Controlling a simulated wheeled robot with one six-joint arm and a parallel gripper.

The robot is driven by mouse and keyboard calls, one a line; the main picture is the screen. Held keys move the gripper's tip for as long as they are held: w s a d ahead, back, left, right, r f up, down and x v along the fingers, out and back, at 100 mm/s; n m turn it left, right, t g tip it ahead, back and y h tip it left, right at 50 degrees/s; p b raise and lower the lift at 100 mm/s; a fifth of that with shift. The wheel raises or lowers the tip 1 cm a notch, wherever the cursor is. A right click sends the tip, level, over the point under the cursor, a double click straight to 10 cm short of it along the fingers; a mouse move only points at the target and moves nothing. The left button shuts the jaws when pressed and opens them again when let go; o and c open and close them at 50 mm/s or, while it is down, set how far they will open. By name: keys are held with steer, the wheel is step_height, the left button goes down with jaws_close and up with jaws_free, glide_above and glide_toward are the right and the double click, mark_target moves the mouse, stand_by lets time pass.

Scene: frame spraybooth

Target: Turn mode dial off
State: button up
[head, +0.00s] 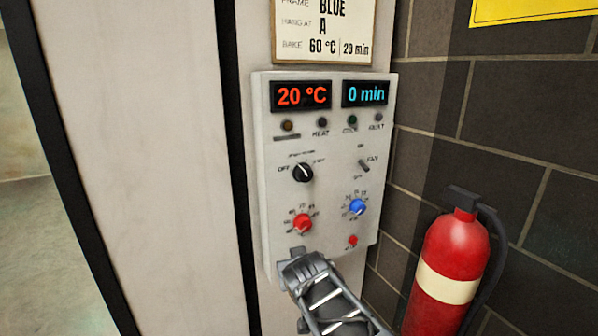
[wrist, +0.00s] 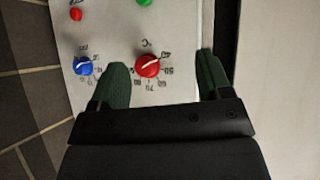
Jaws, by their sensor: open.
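The black mode dial (head: 303,172) is on the grey control panel (head: 267,235), with an OFF label on its left. Its pointer is too small to read surely. My gripper (head: 297,257) is low on the panel, below the red dial (head: 302,223) and the mode dial. In the wrist view, my gripper (wrist: 161,66) is open, its two dark green fingers on either side of the red dial (wrist: 147,65). I cannot tell whether they touch the panel. The mode dial is out of the wrist view.
The blue dial (head: 357,207), red button (head: 352,240) and fan switch (head: 364,165) are on the panel's right side. Displays read 20 °C (head: 301,96) and 0 min (head: 365,94). A red fire extinguisher (head: 447,265) stands at right, before the dark block wall (head: 480,140).

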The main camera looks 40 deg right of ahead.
steer(key=d+r+t+h+p, duration=0.2)
steer(key=d+r+t, duration=0.2)
steer(key=d+r, duration=0.4)
steer(key=n+t+y+p, duration=0.2)
steer(key=t+y+p, duration=0.1)
steer(key=t+y, duration=0.1)
glide_toward(307, 177)
steer(key=w, duration=0.3)
steer(key=w+d, duration=0.1)
steer(key=w, duration=0.6)
steer(key=shift+d+f, duration=0.1)
steer(key=shift+d, duration=0.15)
steer(key=shift+s, duration=0.1)
steer(key=c, duration=0.9)
